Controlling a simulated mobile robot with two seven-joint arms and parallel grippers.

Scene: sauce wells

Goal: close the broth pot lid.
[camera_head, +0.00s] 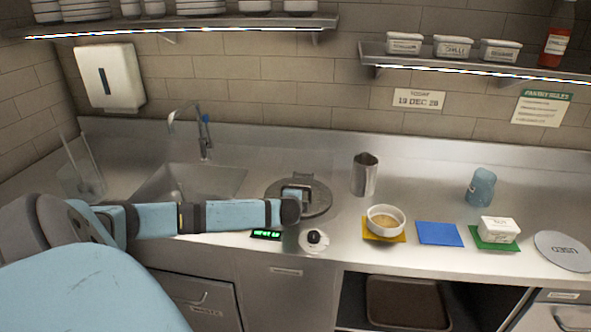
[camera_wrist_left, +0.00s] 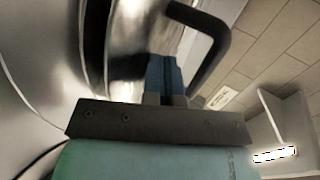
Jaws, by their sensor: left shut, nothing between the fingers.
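The broth pot lid (camera_head: 318,207) is a round grey metal disc in the counter, with a dark arched handle. It looks flat in the head view; I cannot tell if it is fully seated. My left gripper (camera_head: 298,193) is over the lid, at the handle, and its wrist hides part of the lid. In the left wrist view, the blue fingers of my left gripper (camera_wrist_left: 166,75) are together and empty, beside the black handle (camera_wrist_left: 232,48). Whether they touch it is unclear. The shiny lid surface (camera_wrist_left: 125,45) fills the left there. My right gripper is not in view.
A steel cup (camera_head: 364,175) stands right of the lid. A white bowl (camera_head: 385,218) is on a yellow mat. A sink with a tap (camera_head: 205,135) lies left.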

